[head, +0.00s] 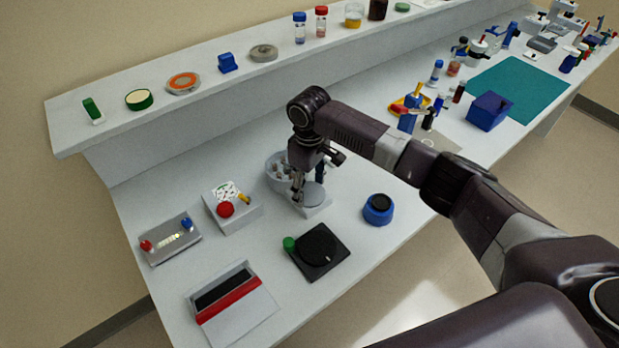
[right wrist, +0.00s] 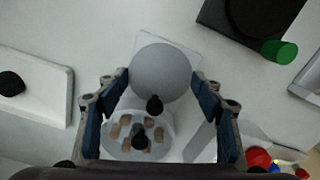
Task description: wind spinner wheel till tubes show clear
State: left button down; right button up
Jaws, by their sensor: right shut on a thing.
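The spinner stands on the bench in front of my right arm. Its round tub (head: 275,172) is partly hidden by my gripper. In the right wrist view the tub (right wrist: 116,151) holds several tubes (right wrist: 126,119) that look brownish-pink and cloudy. The wheel is a flat grey disc (head: 314,194) beside the tub; in the right wrist view the disc (right wrist: 160,70) has a small black knob (right wrist: 154,104) at its edge. My right gripper (head: 300,192) points down at the wheel, its two blue-padded fingers on opposite sides of the disc. My left gripper is out of view.
Close by are a white box with a red knob (head: 233,210), a black plate device with a green knob (head: 318,250), a blue round pot (head: 378,209) and a grey panel (head: 170,241). A red-striped case (head: 235,305) lies at the front. A raised shelf (head: 225,90) runs behind.

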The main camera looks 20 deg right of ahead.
aim_at(309, 193)
jog(key=shift+r+m+p, duration=0.15)
jog(key=shift+m+p, duration=0.75)
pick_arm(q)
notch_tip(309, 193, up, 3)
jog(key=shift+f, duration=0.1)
pick_arm(e)
jog(key=o, duration=1.2)
jog(key=shift+c, duration=0.2)
notch_tip(309, 193, up, 12)
